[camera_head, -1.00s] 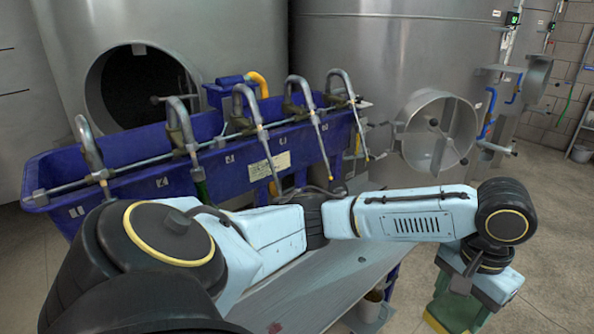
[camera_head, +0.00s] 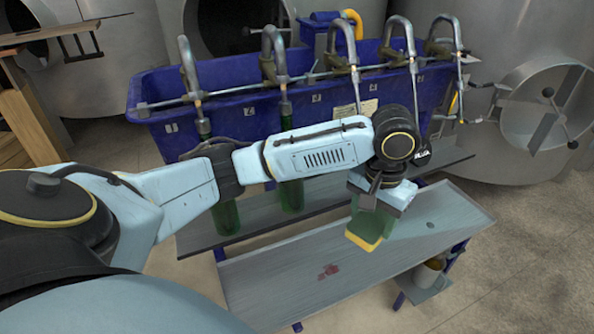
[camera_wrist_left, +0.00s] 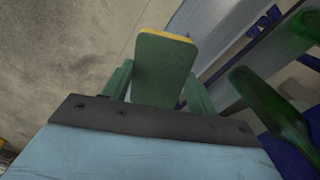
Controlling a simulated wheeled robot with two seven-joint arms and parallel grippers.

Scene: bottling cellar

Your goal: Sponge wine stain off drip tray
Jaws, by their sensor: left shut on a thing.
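The drip tray (camera_head: 270,292) is a long grey metal tray in front of the bottling machine. A dark red wine stain (camera_head: 328,271) lies on its floor, left of my gripper. My left gripper (camera_head: 371,217), with green fingers, is shut on a green and yellow sponge (camera_head: 363,240). It holds the sponge over the right half of the tray, yellow side down; I cannot tell whether it touches. In the left wrist view the sponge (camera_wrist_left: 165,68) sits between the fingers, its yellow edge at the far end. My right gripper is not in view.
A blue filler trough (camera_head: 235,115) with several curved spouts stands behind the tray. Green bottles (camera_head: 291,192) stand on a grey shelf between them. A bucket (camera_head: 428,275) hangs low at right.

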